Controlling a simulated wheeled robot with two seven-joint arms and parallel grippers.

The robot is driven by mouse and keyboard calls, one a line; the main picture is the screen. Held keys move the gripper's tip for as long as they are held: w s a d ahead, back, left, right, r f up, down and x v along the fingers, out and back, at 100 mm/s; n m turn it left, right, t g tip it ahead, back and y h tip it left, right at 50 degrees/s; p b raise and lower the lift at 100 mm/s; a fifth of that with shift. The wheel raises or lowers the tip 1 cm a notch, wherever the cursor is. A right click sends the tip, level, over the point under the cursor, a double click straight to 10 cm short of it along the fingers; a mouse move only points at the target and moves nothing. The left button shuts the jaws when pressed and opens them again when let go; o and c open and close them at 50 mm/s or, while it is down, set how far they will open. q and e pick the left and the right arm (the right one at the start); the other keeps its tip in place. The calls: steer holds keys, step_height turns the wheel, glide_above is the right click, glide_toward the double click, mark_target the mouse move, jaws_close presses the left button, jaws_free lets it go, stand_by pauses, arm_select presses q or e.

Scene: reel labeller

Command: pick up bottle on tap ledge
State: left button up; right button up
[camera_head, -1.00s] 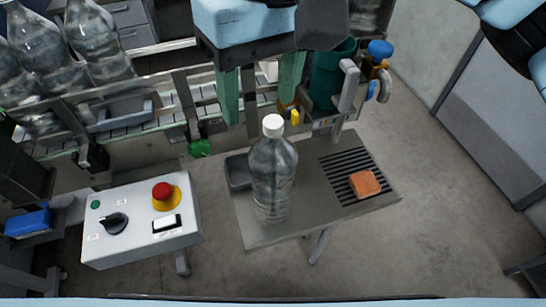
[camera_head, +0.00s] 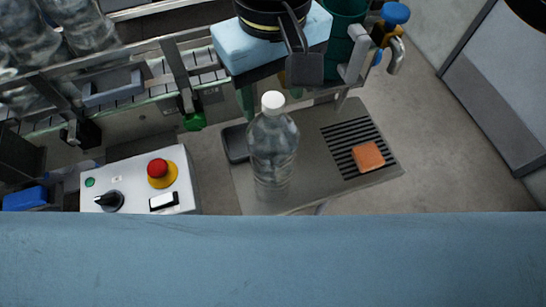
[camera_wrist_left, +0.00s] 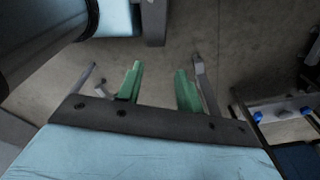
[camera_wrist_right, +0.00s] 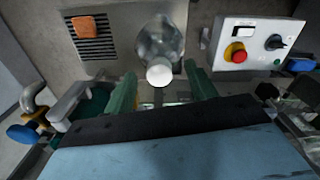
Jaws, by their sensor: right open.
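A clear plastic bottle with a white cap (camera_head: 273,150) stands upright on the grey tap ledge (camera_head: 305,150). My right gripper (camera_head: 272,97) is just behind the bottle's cap in the head view, its green fingers spread and holding nothing. In the right wrist view the bottle (camera_wrist_right: 160,42) shows cap-first between the open fingers, with gaps at both sides. I cannot tell whether the fingertips reach cap height. My left gripper (camera_wrist_left: 160,72) shows only in its wrist view, open and empty over bare floor.
An orange sponge (camera_head: 368,156) lies on the ledge's slotted grille, and a dark shallow tray (camera_head: 236,143) sits left of the bottle. A tap with a blue knob (camera_head: 396,13) stands behind. A control box with a red button (camera_head: 158,168) is left. Several large bottles stand at upper left.

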mark_target(273, 99)
step_height(273, 99, down, 2)
steer(key=shift+d+f, duration=0.1)
steer(key=shift+f, duration=0.35)
jaws_close()
arm_select(q)
steer(key=shift+s, duration=0.65)
steer(key=shift+w, duration=0.1)
arm_select(e)
steer(key=shift+s+f, duration=0.1)
steer(key=shift+f, duration=0.1)
steer(key=shift+r, duration=0.1)
